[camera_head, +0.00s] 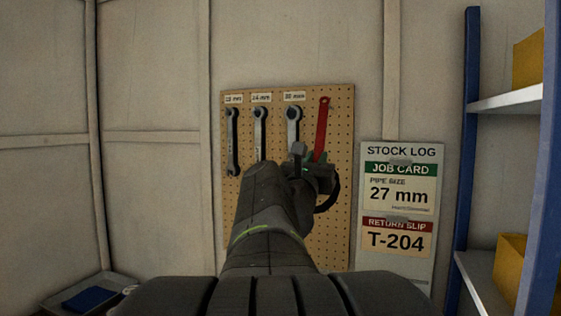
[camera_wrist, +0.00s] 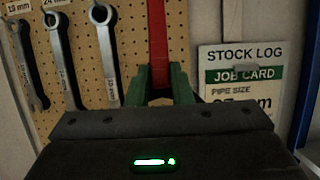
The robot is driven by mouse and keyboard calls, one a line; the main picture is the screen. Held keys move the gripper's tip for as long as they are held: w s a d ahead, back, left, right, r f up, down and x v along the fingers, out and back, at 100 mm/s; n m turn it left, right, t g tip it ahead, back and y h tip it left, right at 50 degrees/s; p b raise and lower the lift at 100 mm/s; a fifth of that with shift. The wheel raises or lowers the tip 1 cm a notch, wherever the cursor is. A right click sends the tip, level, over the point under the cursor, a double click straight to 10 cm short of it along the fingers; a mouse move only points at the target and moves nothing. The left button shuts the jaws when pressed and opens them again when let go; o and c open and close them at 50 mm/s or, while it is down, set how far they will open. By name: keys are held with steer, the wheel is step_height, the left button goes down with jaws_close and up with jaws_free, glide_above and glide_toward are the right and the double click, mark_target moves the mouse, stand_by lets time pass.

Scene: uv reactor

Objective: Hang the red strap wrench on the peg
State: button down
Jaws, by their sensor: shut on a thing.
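The red strap wrench (camera_head: 321,128) is upright in front of the pegboard's right part, its red handle pointing up. A black strap loop (camera_head: 331,196) hangs below my gripper. In the wrist view the red handle (camera_wrist: 157,45) rises from between the green fingers. My gripper (camera_head: 314,160) is shut on the wrench; it also shows in the wrist view (camera_wrist: 160,85). The pegboard (camera_head: 338,120) is on the wall. I cannot tell whether the handle touches the board. No bare peg is visible; the handle and arm cover part of the board.
Several grey wrenches, such as one at the left (camera_head: 232,142), hang under size labels left of the red handle. A stock log board (camera_head: 402,152) stands right of the pegboard. A blue-framed shelf (camera_head: 468,130) with yellow bins is at the right. A tray (camera_head: 75,302) is low left.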

steer(key=w+d+f+b, duration=0.1)
steer(key=w+d, duration=0.2)
steer(key=w, duration=0.4)
steer(key=shift+b, duration=0.35)
stand_by(0.6)
steer(key=shift+w+f, duration=0.1)
steer(key=shift+f, duration=0.05)
stand_by(0.4)
steer(key=c, duration=1.2)
jaws_free()
steer(key=b+v, duration=0.4)
steer(key=v, duration=1)
steer(key=shift+w+d, duration=0.15)
